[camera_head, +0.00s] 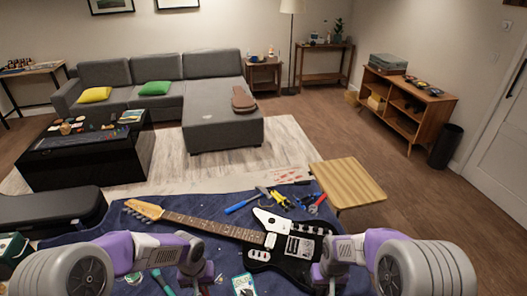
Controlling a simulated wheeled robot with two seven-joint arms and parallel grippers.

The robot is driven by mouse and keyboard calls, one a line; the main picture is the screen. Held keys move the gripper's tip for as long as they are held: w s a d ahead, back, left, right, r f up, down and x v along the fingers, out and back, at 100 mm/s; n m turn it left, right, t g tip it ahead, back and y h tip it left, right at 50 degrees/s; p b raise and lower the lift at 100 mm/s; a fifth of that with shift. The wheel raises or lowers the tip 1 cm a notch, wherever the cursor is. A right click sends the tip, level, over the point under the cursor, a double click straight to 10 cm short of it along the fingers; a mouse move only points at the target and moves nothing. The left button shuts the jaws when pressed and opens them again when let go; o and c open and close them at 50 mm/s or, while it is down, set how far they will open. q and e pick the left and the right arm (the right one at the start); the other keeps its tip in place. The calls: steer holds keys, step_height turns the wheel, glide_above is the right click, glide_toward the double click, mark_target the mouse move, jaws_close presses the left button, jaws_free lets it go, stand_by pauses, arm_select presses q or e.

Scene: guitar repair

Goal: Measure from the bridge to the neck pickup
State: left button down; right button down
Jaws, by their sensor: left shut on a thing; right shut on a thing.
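A black electric guitar (260,255) with a white pickguard lies on a dark blue cloth (60,240), its neck (205,225) running left to a light wooden headstock (145,209). The neck pickup (270,240) seems to sit at the neck's end. The bridge area (305,247) is toward the right of the body; details are too small to tell. My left gripper (197,280) is low, below the neck and left of the body. My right gripper (326,278) is at the body's right lower edge. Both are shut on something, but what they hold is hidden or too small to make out.
Several hand tools, including a blue-handled one (240,205) and yellow pliers (280,199), lie behind the guitar. A black case (50,209) is at the left. A small green-and-white pack (243,284) lies in front of the guitar. A wooden stool (347,181) stands beyond the table.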

arm_select(q)
steer(key=shift+w+d+f+m, duration=0.1)
steer(key=shift+d+f+m, duration=0.25)
steer(key=shift+f+m, duration=0.3)
arm_select(e)
steer(key=shift+f, duration=0.15)
arm_select(q)
steer(key=shift+r, duration=0.1)
steer(key=w+d+r+n+t+h, duration=0.15)
steer(key=w+d+n, duration=0.25)
steer(key=w+d, duration=0.5)
steer(key=w+d+n+t+h, duration=0.15)
steer(key=w+d+n, duration=0.45)
steer(key=w, duration=0.6)
steer(key=shift+m, duration=0.45)
steer(key=shift+s+x, duration=0.2)
steer(key=shift+x, duration=0.8)
steer(key=shift+s+x, duration=0.15)
steer(key=shift+x, duration=0.9)
steer(key=shift+s+x, duration=0.2)
steer(key=shift+x, duration=0.8)
steer(key=shift+d+f, duration=0.1)
